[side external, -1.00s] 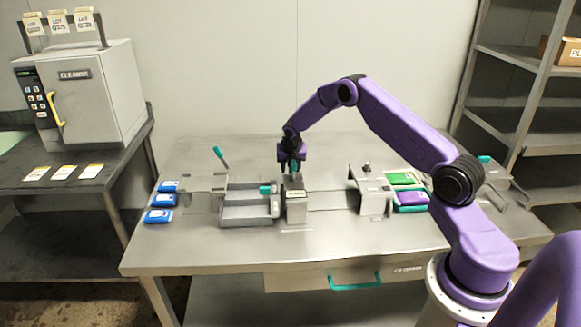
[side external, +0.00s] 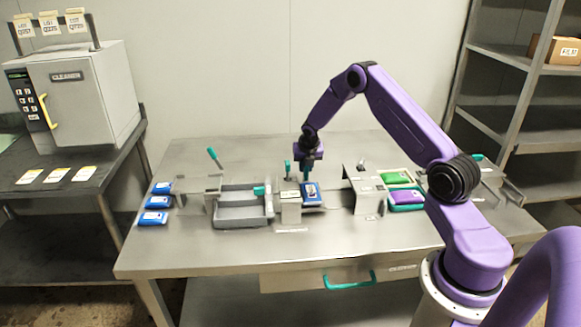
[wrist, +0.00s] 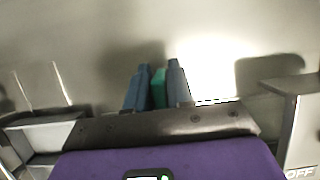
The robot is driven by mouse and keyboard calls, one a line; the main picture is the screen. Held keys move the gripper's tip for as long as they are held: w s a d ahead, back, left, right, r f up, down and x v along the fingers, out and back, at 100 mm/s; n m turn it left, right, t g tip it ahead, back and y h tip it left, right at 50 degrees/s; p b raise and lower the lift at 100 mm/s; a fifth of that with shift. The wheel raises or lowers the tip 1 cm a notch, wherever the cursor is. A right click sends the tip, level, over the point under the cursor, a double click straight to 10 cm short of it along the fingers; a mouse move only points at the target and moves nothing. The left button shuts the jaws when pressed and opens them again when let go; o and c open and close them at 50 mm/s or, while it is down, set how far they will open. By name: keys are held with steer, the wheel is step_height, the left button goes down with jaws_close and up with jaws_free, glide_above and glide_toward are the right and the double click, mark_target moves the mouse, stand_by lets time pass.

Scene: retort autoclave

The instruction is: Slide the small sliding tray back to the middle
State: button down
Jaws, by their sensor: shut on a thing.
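The small sliding tray (side external: 313,208) shows at the right side of a grey block (side external: 291,212), with a blue pouch (side external: 311,193) on it. My gripper (side external: 309,171) is low over the table, just behind the pouch. In the wrist view my gripper (wrist: 156,82) has its two fingers closed around a narrow teal piece (wrist: 158,90), which looks like a handle. What the teal piece joins to is hidden. A separate teal upright (side external: 288,169) stands just left of my gripper, behind the block.
A grey divided tray (side external: 243,210) lies left of the block. Blue pouches (side external: 157,203) line the table's left edge. A grey bridge-shaped stand (side external: 366,193) is to the right, beside trays with green (side external: 396,178) and purple (side external: 407,197) pouches. The front table strip is clear.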

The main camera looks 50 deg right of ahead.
steer(key=s+d, duration=0.3)
steer(key=shift+s+d, duration=0.3)
steer(key=shift+d, duration=0.1)
steer(key=c, duration=1.1)
jaws_free()
steer(key=shift+a+r, duration=0.1)
steer(key=v, duration=1.7)
steer(key=shift+r, duration=0.15)
